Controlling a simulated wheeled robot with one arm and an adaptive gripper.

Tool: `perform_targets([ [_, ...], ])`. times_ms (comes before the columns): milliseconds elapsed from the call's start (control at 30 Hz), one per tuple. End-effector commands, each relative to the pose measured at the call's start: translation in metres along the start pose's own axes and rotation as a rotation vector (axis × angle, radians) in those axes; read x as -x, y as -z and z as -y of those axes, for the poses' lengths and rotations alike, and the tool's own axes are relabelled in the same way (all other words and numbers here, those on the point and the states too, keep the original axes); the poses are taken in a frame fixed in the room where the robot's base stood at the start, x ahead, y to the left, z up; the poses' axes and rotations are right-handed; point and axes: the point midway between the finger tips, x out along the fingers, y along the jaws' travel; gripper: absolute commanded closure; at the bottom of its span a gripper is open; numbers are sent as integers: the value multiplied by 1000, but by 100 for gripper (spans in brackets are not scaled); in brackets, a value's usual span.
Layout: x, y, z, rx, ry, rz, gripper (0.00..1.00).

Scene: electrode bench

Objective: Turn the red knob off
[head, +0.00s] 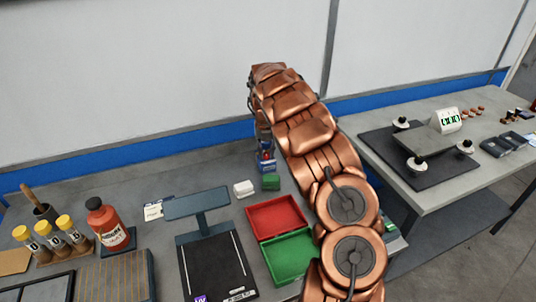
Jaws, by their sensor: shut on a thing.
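My copper arm reaches to the back of the bench and bends down there. My gripper (264,143) is small and partly hidden by the arm, at a small blue device (266,167) near the wall. A bit of red, apparently the red knob (267,156), shows on the device right at the gripper. The gripper is shut on it, as far as this view tells. The fingertips and the knob's angle are too small to make out.
A green block (271,182) and a white block (244,188) sit close in front of the device. Red (276,217) and green (290,257) trays, a black stand (215,262) and a red bottle (105,224) are nearer. A second table (435,205) stands right, past a gap.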

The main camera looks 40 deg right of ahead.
Motion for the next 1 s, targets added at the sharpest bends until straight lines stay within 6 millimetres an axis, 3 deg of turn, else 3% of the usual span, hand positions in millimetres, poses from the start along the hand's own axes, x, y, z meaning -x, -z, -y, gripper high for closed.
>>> perform_targets([
  [700, 0, 0, 0, -80, 0, -2, 100],
  [733, 0, 0, 0, -80, 0, -2, 72],
  [933, 0, 0, 0, -80, 0, -2, 51],
  [1000, 0, 0, 0, -80, 0, -2, 49],
])
